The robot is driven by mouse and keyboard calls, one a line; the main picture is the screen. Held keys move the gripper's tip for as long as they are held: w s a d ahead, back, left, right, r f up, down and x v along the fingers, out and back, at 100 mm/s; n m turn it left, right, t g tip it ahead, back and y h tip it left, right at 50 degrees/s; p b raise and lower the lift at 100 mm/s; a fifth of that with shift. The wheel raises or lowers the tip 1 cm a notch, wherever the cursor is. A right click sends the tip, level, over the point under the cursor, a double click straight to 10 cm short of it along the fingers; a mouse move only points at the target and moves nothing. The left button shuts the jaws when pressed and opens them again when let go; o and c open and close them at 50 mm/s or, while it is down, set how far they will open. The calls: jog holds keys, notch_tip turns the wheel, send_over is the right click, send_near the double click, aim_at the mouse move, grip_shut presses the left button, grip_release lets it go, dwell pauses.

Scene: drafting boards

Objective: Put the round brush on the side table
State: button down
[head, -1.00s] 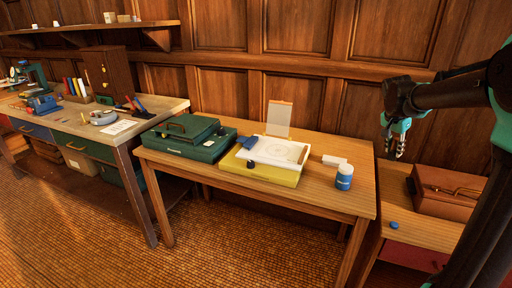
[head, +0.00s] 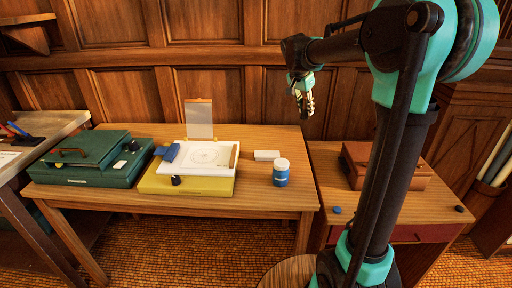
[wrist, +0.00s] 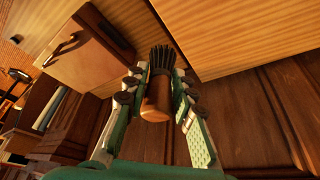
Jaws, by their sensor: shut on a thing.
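My gripper (head: 304,100) is raised in the air near the panelled wall, above the gap between the two tables in the head view. In the wrist view my gripper (wrist: 158,98) is shut on the round brush (wrist: 156,98), which has a brown wooden handle and dark bristles pointing away from the palm. The brush is too small to make out clearly in the head view. The side table (head: 365,212), light wood with a reddish drawer front, stands at the right, partly hidden by my arm. It also shows below the brush in the wrist view (wrist: 130,18).
A brown case (head: 405,175) lies on the side table, with a blue disc (head: 337,210) and a black disc (head: 459,208) near its front. The larger table (head: 260,195) holds a blue jar (head: 281,172), a white block (head: 267,155), a yellow box (head: 190,185) and a green case (head: 90,165).

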notch_tip(320, 180, down, 20)
jog(key=shift+r, duration=0.1)
dwell(0.5)
jog(key=c, duration=1.3)
grip_release()
jog(key=shift+o, duration=0.2)
jog(key=v, duration=1.2)
jog(key=s+d+f+n, duration=0.1)
jog(key=s+d+f, duration=0.1)
jog(key=s, duration=0.3)
jog(key=s+d+f+n+y, duration=0.1)
jog(key=s+f+n, duration=0.1)
jog(key=s, duration=0.2)
jog(key=s+d+f+n, duration=0.1)
jog(key=s+d+f, duration=0.1)
jog(key=s, duration=0.3)
jog(key=shift+s+d+f+n+y, duration=0.3)
jog(key=shift+s+d+f+y, duration=0.05)
jog(key=shift+d+y, duration=0.05)
jog(key=s+f+n+t+y, duration=0.1)
jog(key=s+f+n, duration=0.3)
jog(key=s+f, duration=0.3)
jog(key=s+d, duration=0.1)
jog(key=s, duration=0.4)
jog(key=shift+s, duration=0.25)
